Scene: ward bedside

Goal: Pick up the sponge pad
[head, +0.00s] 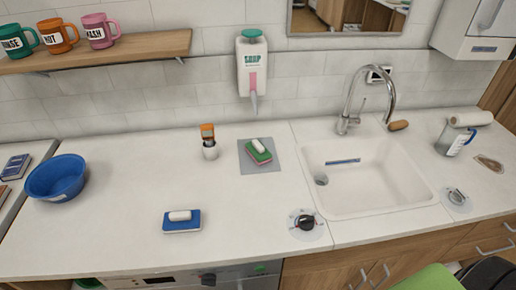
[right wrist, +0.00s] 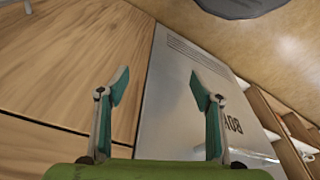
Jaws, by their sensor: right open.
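Two sponge-like pads lie on the white counter (head: 120,225) in the head view. A green and red-brown pad (head: 260,157) with a white piece on top lies on a grey mat (head: 246,166) left of the sink. A blue and white pad (head: 182,226), also with a white piece on top, lies nearer the front edge. My right gripper (right wrist: 160,92) is open and empty in the right wrist view, facing wooden and grey panels, with no pad in that view. My left gripper is not in view.
A blue bowl (head: 56,178) stands at the left. An orange-topped holder (head: 208,142) stands beside the grey mat. A black knob (head: 305,222) sits near the front edge, left of the sink (head: 370,195). A soap dispenser (head: 252,65) hangs above. The counter's left middle is clear.

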